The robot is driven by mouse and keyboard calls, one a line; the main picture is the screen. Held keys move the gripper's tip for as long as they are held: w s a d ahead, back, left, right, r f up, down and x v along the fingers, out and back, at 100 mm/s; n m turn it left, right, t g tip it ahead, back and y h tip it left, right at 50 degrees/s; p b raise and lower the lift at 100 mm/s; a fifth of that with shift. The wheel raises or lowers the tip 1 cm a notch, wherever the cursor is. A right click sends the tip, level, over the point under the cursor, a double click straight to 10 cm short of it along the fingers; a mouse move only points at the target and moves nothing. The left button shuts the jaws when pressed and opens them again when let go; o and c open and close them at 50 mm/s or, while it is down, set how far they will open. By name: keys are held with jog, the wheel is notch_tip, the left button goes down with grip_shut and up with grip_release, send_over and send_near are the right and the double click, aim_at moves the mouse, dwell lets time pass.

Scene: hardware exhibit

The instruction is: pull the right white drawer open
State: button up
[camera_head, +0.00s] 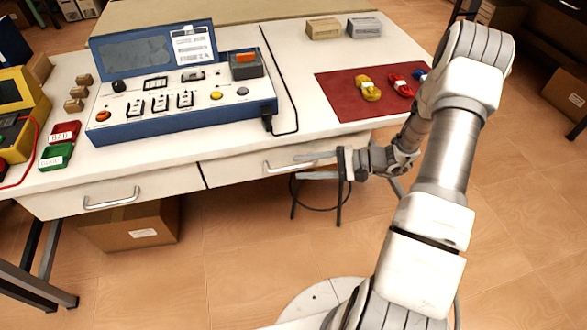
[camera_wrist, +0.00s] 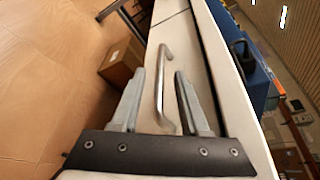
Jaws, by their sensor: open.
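The right white drawer (camera_head: 232,173) is under the white workbench, and its front looks flush with the bench. Its curved metal handle (camera_head: 270,167) shows partly behind my fingers, and the handle (camera_wrist: 161,75) is clear in the wrist view. My gripper (camera_head: 298,166) is open at the drawer front. In the wrist view my gripper (camera_wrist: 158,74) has one finger on each side of the handle, with visible gaps. I cannot tell whether a finger touches the handle or drawer face.
The left drawer (camera_head: 150,188) looks shut, above a cardboard box (camera_head: 140,228). A stool (camera_head: 340,205) stands below the right drawer. A blue control panel (camera_head: 175,110) and red mat (camera_head: 340,92) lie on the bench. The floor in front is open.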

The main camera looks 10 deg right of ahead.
aim_at(298, 167)
jog(key=shift+x, duration=1.6)
grip_shut()
